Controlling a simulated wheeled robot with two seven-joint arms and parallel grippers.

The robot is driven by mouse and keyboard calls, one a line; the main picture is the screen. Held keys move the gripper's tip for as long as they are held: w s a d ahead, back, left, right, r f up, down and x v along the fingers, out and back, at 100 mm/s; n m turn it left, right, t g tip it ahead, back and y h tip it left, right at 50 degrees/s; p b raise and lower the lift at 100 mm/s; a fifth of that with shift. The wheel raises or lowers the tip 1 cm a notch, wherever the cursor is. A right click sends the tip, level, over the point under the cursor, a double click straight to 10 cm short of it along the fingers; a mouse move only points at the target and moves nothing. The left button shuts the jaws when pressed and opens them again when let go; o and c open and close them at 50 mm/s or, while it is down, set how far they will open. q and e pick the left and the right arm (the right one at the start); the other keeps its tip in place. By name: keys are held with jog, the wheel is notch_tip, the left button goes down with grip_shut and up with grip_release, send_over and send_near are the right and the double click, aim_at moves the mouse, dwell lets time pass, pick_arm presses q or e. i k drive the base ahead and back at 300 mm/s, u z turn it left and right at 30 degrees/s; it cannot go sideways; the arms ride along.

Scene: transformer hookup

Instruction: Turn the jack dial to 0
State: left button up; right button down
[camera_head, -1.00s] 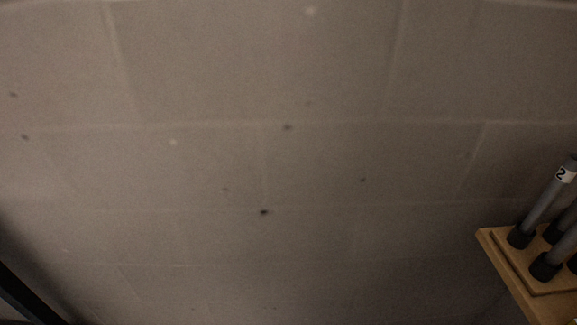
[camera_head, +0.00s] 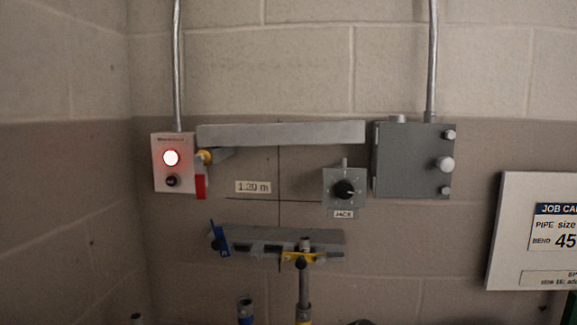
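The jack dial (camera_head: 345,189) is a round black knob on a small grey box fixed to the wall, right of centre in the head view. A white label reading JACK (camera_head: 344,214) sits just below it. The knob carries a pale pointer mark that seems to point to the right; the scale marks around it are too small to read. Neither of my grippers is in view, and nothing touches the dial.
A box with a lit red-rimmed lamp (camera_head: 171,158) hangs at the left. A grey cabinet (camera_head: 413,160) is right of the dial. A grey bar (camera_head: 280,133) runs above, and a rail with clamps (camera_head: 290,238) below. A job card board (camera_head: 531,232) stands at the right.

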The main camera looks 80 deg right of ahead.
aim_at(344, 189)
jog(key=z, duration=1.3)
jog(key=k, duration=0.35)
jog(key=z, duration=1.15)
jog(key=i, duration=0.45)
jog(key=u, duration=0.1)
